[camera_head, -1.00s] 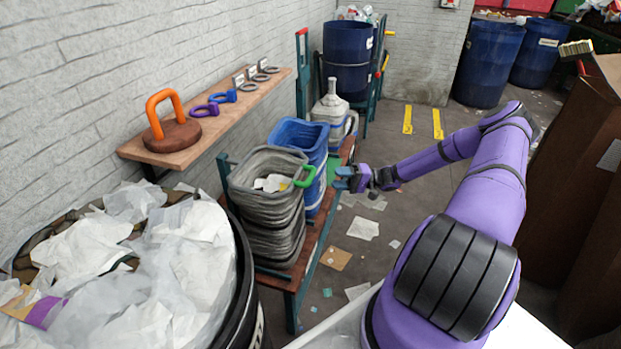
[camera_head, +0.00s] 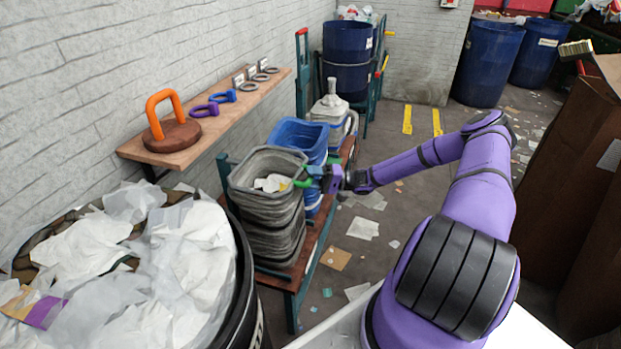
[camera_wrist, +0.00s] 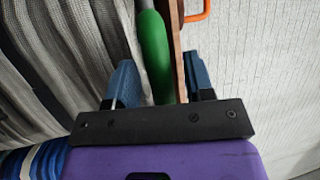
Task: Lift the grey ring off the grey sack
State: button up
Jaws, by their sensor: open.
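A green ring (camera_head: 302,182) sits at the right rim of the grey ribbed stack of bins (camera_head: 270,211), which has sack-like folds. The ring on it looks green, not grey. My gripper (camera_head: 314,173) is at the ring, right of the stack. In the wrist view my gripper (camera_wrist: 161,78) is open, and the green ring (camera_wrist: 154,50) lies between its two blue fingers. I cannot tell whether either finger touches it. Part of the ring is hidden behind the gripper in the head view.
Grey rings (camera_head: 249,87), two coloured rings and an orange-handled weight (camera_head: 166,122) are on the wall shelf (camera_head: 222,118). Blue bins (camera_head: 299,135) stand behind the grey stack. A paper-filled barrel (camera_head: 245,285) is at the front left.

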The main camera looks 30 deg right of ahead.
jog(key=shift+w+a, duration=0.1)
jog(key=shift+a, duration=0.05)
grip_shut()
jog(key=shift+r, duration=0.15)
